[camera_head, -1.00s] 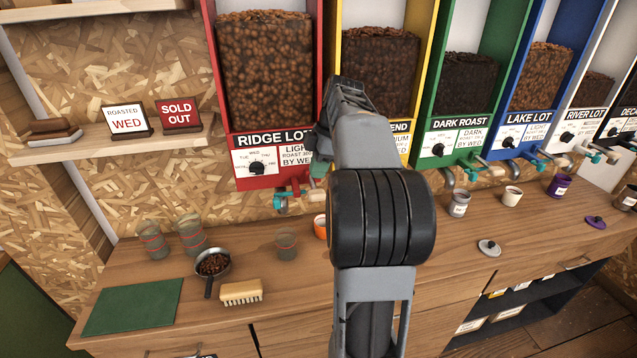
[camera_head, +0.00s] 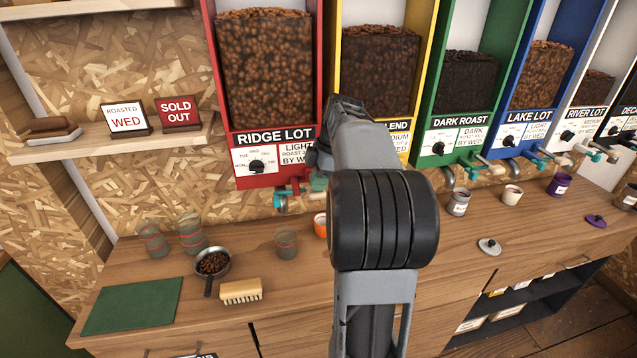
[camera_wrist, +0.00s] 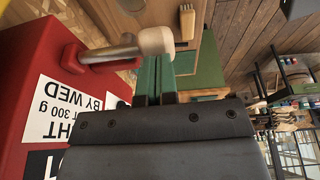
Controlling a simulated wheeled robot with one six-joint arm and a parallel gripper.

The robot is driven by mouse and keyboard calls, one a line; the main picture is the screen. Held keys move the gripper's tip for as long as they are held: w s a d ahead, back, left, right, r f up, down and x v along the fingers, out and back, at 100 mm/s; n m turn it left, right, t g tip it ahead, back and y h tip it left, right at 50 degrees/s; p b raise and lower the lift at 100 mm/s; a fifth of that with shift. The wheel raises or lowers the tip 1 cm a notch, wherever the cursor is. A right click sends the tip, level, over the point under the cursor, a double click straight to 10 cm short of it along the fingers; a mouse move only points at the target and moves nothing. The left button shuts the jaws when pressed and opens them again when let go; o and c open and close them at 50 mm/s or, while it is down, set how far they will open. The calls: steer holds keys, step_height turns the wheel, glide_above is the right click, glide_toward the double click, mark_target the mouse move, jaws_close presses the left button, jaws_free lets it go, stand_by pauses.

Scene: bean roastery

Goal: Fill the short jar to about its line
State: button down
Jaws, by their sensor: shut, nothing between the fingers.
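A small clear jar with a red line (camera_head: 286,243) stands on the counter below the red Ridge Lot dispenser (camera_head: 228,140); whether it holds beans is too small to tell. Two larger jars with red lines, one left (camera_head: 151,240) and one right (camera_head: 191,233), stand further left. My gripper (camera_head: 318,182) is beside the front of the red dispenser, close to its outlet fittings (camera_head: 281,201), partly hidden by my arm. In the wrist view its green fingers (camera_wrist: 156,78) are together and empty, beside a metal lever with a cream knob (camera_wrist: 155,41). Contact with the knob is unclear.
A scoop of beans (camera_head: 213,264), a wooden brush (camera_head: 240,291) and a green mat (camera_head: 132,304) lie on the counter. An orange cup (camera_head: 320,226) is partly hidden by my arm. More dispensers, cups and lids are to the right. The front middle counter is clear.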

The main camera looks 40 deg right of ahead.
mark_target(321, 199)
steer(key=shift+s+f+b, duration=0.1)
steer(key=shift+f+b, duration=0.2)
steer(key=shift+b, duration=0.05)
steer(key=shift+f, duration=0.1)
steer(key=f+t+b, duration=0.1)
steer(key=b, duration=0.2)
steer(key=f+t+h+b, duration=0.1)
steer(key=b, duration=0.2)
steer(key=f+b, duration=0.1)
steer(key=b, duration=0.2)
steer(key=shift+s+a+f+n+t+h+b, duration=0.2)
steer(key=shift+s+n+t+h+b, duration=0.1)
steer(key=shift+t+b, duration=0.1)
steer(key=f+t+b, duration=0.1)
steer(key=b, duration=0.4)
steer(key=shift+f+t+h+b, duration=0.1)
steer(key=shift+t+h+b, duration=0.25)
steer(key=shift+t+h, duration=0.05)
steer(key=shift+t+b, duration=0.3)
steer(key=shift+b, duration=0.45)
stand_by(3.1)
steer(key=r, duration=0.1)
steer(key=s+r+p, duration=0.1)
steer(key=r, duration=0.1)
steer(key=s+a+r+p, duration=0.1)
steer(key=shift+r, duration=0.2)
steer(key=v, duration=0.9)
